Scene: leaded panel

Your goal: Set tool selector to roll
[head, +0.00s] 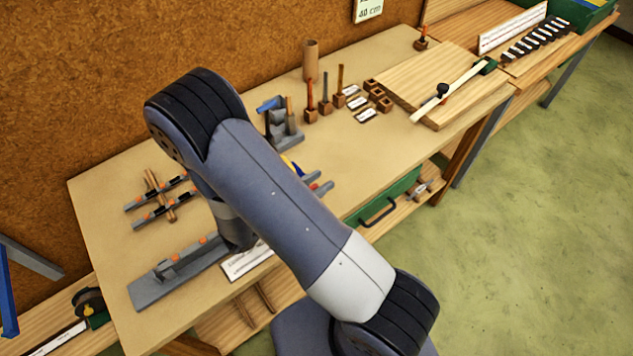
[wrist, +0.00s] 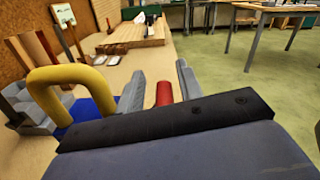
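My gripper (wrist: 161,88) shows in the wrist view as two grey fingers standing apart. A red cylindrical piece (wrist: 163,94) lies between them, with narrow gaps on both sides. In the head view the grey fingertips (head: 319,184) show past my forearm, above the bench's front edge. A yellow curved handle (wrist: 72,78) over a blue part (wrist: 82,128) is left of my gripper; a bit of the yellow also shows in the head view (head: 287,162). I cannot tell which piece is the tool selector, nor read any setting; my arm hides much of the middle of the bench (head: 110,200).
A grey tool stand (head: 287,138) is beyond my arm. Several small tool blocks, a brown cylinder (head: 310,60) and a wooden board (head: 440,80) stand farther right. A grey rail fixture (head: 170,275) is at the front left. A green drawer (head: 385,200) is under the bench.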

